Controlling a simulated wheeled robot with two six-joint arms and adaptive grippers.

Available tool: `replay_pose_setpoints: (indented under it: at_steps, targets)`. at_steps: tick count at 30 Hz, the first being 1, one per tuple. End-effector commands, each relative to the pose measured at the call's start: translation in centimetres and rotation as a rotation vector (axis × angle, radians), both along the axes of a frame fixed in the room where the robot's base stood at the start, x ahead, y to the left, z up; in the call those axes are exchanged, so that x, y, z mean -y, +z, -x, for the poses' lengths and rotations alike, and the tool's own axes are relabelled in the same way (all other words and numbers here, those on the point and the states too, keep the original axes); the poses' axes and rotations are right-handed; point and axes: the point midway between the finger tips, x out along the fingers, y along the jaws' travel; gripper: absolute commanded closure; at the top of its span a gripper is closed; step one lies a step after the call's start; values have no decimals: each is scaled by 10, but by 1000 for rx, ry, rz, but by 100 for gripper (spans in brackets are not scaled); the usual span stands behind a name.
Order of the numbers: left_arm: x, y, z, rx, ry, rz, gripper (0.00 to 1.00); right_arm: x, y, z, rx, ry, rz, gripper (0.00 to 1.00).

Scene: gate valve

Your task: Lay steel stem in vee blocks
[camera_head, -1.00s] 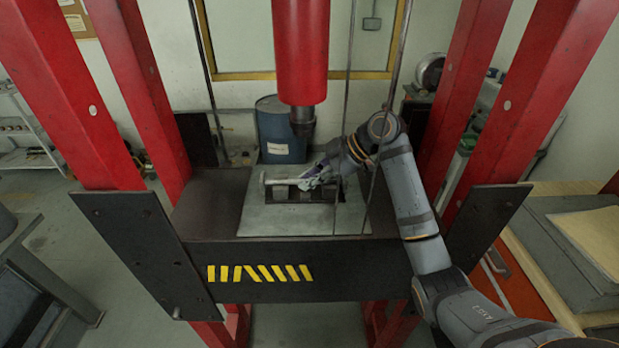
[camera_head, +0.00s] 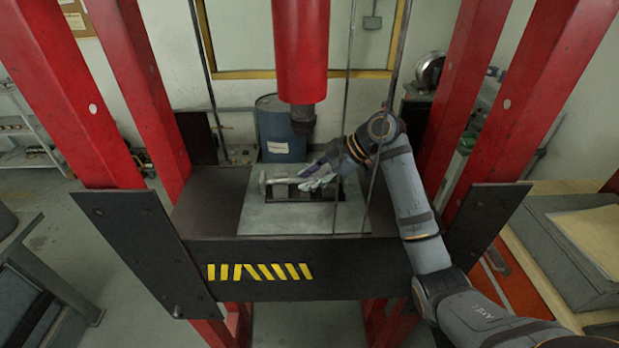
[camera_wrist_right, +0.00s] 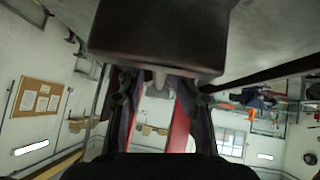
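The steel stem (camera_head: 282,181) is a pale grey rod with a wider end at its left. It lies level across the dark vee blocks (camera_head: 289,194) on the grey plate of the press bed, in the head view. How it seats in the vees is too small to tell. My right gripper (camera_head: 312,179) is open, with its fingers spread around or beside the stem's right end. In the right wrist view, its fingers (camera_wrist_right: 160,105) stand apart; a pale rod end (camera_wrist_right: 159,78) shows between them under a dark block (camera_wrist_right: 157,40). My left gripper is not in view.
The red press ram (camera_head: 301,50) hangs above the vee blocks. Thin rods pass close to my right arm. Red posts (camera_head: 140,90) frame the bed. A blue drum (camera_head: 281,128) stands behind. The grey plate (camera_head: 275,220) is clear in front.

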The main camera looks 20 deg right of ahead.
Motion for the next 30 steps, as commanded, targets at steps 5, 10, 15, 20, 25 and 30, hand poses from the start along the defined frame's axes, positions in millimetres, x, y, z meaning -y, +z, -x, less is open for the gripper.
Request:
replay_pose_setpoints:
  at_steps: [5, 10, 15, 20, 25, 30]
  targets:
    - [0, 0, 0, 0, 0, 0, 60, 0, -1, 0, -3, 0, 1, 61]
    - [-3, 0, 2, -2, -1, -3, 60, 1, 1, 0, -4, -1, 3, 61]
    - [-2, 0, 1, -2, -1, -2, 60, 0, 30, 0, 2, 0, 2, 61]
    - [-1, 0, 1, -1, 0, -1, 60, 0, 66, -1, 2, 0, 2, 61]
    - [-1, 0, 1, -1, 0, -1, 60, 0, 92, 0, 0, 0, 1, 61]
    - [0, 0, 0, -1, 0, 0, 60, 0, 99, 0, -3, 0, 1, 61]
